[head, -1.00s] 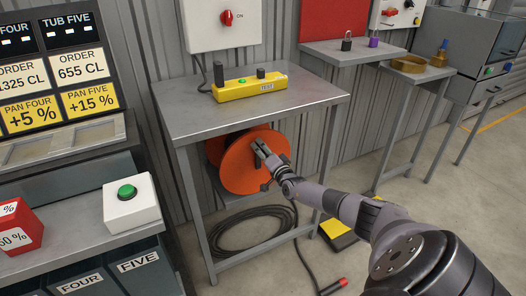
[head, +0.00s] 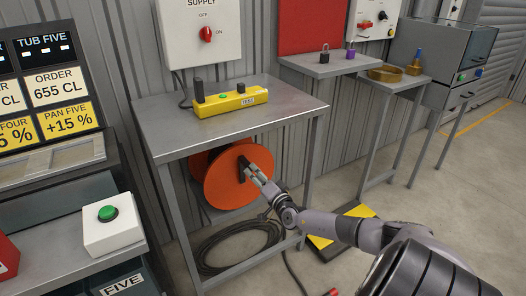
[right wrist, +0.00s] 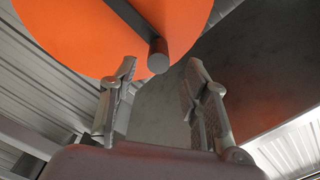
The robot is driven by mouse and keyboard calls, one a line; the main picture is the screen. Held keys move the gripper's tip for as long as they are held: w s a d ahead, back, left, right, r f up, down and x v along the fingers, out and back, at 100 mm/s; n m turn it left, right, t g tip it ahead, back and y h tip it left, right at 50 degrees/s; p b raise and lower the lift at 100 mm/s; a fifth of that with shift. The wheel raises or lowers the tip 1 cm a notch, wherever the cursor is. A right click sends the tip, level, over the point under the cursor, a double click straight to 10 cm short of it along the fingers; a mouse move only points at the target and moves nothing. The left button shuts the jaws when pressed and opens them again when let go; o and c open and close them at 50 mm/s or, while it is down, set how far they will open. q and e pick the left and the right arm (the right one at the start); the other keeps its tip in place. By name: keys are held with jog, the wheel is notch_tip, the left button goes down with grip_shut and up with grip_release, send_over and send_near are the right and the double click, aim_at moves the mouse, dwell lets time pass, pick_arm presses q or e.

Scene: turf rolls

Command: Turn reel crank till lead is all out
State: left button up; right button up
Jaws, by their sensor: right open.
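The orange reel (head: 222,187) sits under the grey metal table. Its dark crank (head: 242,163) is on the near face. In the right wrist view the crank's round grey handle (right wrist: 158,56) points toward me, just beyond the fingertips and between them in the picture. My right gripper (head: 249,171) reaches to the reel face. Its two fingers (right wrist: 162,70) stand apart with nothing held between them. The black lead (head: 215,268) lies coiled on the floor below the reel, and a red end (head: 331,292) lies nearer me. My left gripper is out of view.
The metal table (head: 290,101) carries a yellow tester box (head: 230,101), and its legs frame the reel. A white button box (head: 112,235) stands on the left counter. A black and yellow pad (head: 355,212) lies on the floor to the right.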

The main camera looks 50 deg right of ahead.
jog(key=shift+v, duration=2.2)
